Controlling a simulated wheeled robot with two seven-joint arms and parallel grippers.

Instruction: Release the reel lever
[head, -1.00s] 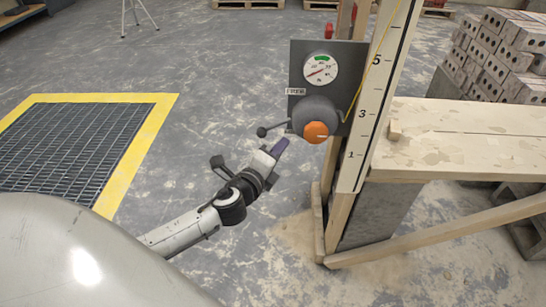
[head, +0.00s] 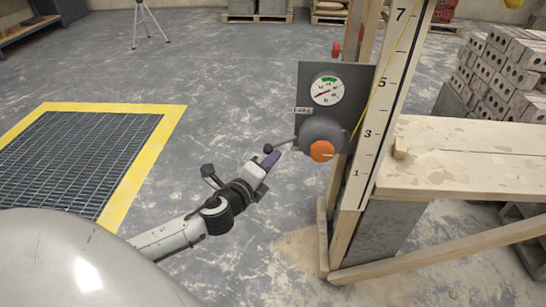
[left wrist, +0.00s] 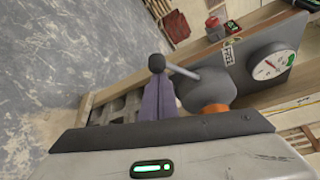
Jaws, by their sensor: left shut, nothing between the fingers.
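The reel lever (head: 284,143) is a thin rod with a dark ball at its end, pointing left from a grey reel housing (head: 318,130) with an orange knob (head: 321,151) on its front. My left gripper (head: 274,158) is shut and empty, its purple fingers just below the lever ball in the head view. In the left wrist view the closed fingers (left wrist: 158,98) point at the dark ball (left wrist: 156,62), which shows at their tips. I cannot tell whether they touch. The rod (left wrist: 183,71) runs right to the housing. My right gripper is not in view.
A gauge (head: 326,90) sits on the dark panel above the reel. A numbered wooden post (head: 384,120) and a bench (head: 450,160) stand close on the right. A yellow-edged floor grate (head: 85,155) lies left. The floor between is clear.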

